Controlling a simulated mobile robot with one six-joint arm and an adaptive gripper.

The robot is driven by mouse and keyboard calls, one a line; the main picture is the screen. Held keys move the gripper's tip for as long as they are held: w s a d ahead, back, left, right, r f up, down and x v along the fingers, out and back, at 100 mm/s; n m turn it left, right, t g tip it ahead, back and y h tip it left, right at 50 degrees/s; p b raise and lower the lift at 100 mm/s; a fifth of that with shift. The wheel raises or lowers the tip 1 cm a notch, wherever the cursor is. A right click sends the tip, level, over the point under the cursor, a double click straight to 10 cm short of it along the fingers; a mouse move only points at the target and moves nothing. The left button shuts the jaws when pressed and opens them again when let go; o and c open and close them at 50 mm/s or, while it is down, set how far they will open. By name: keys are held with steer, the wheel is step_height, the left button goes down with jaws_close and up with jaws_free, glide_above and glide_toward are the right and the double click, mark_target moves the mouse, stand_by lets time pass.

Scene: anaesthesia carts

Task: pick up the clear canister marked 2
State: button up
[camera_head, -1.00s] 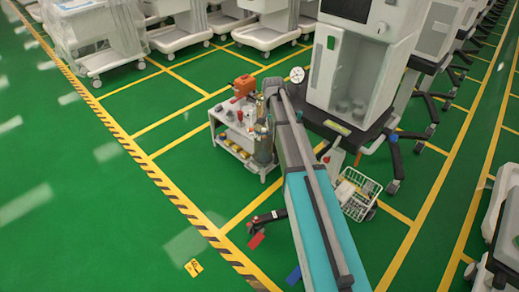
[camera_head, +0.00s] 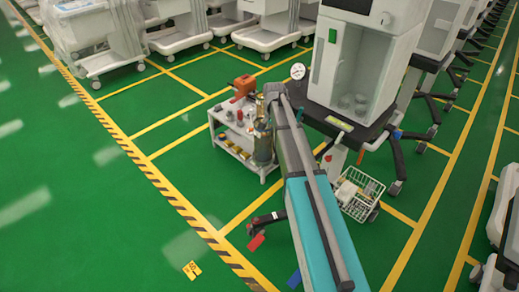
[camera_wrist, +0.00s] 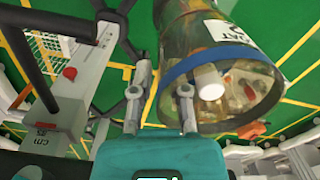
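A large clear canister (camera_wrist: 211,38) with a blue rim and a white, partly cut-off label fills the upper right of the wrist view. Its number cannot be read for sure. Mixed coloured contents and a white round piece show through its end. The right finger overlaps the canister's blue rim in the picture; contact cannot be told. In the head view a dark, cloudy canister (camera_head: 263,146) stands at the right end of a small white cart (camera_head: 240,157), by the end of my arm.
An orange item (camera_head: 243,86) and small items crowd the cart. A white anaesthesia machine (camera_head: 355,70) stands close on the right, with a wire basket (camera_head: 357,193) below it. Green floor is open at the left.

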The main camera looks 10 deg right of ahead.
steer(key=shift+f+b, duration=0.3)
steer(key=shift+f, duration=0.25)
jaws_close()
stand_by(0.4)
